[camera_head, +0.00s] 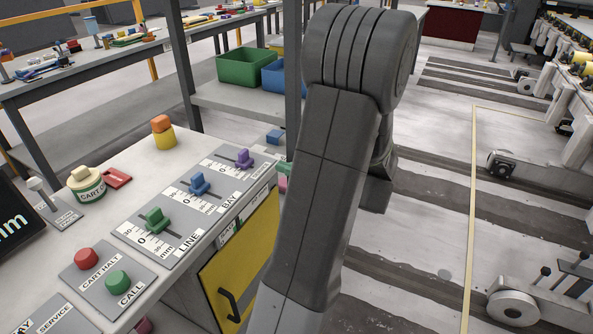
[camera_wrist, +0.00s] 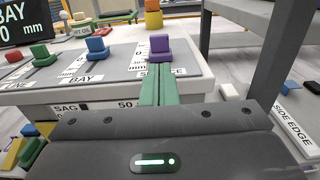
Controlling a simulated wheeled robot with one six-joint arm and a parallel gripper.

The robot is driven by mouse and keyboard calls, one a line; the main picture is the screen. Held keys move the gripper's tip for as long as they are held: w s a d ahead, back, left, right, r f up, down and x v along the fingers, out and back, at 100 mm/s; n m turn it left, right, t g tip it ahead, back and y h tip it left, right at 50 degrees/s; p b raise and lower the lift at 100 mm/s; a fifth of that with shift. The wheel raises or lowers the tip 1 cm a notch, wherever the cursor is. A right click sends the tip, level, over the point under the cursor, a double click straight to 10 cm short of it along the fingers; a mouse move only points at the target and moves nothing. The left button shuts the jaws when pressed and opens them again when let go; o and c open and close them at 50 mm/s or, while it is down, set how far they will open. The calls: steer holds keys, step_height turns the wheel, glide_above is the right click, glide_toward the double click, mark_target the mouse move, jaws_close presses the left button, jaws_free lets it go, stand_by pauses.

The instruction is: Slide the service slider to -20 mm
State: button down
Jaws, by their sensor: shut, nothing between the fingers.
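The service slider is a purple knob (camera_wrist: 159,47) on a grey scale plate, and its printed label is partly hidden behind my fingers. It also shows in the head view (camera_head: 244,158) at the far end of the slider row. My gripper (camera_wrist: 160,68) has its green fingers shut together and empty. In the wrist view the fingertips are just in front of the purple knob; I cannot tell whether they touch it.
The blue BAY slider (camera_head: 199,184) and green LINE slider (camera_head: 157,220) are beside it. Red (camera_head: 86,258) and green (camera_head: 118,281) buttons are nearer. A dark display (camera_wrist: 28,22) reads BAY and mm. A grey post (camera_wrist: 276,60) stands right of my gripper.

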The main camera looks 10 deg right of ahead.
mark_target(246, 155)
steer(key=x, duration=0.8)
steer(key=shift+w+a, duration=0.2)
steer(key=shift+a, duration=0.1)
steer(key=shift+w+a, duration=0.1)
steer(key=shift+a, duration=0.05)
steer(key=shift+w+a, duration=0.3)
steer(key=shift+a, duration=0.2)
steer(key=shift+w+a, duration=0.15)
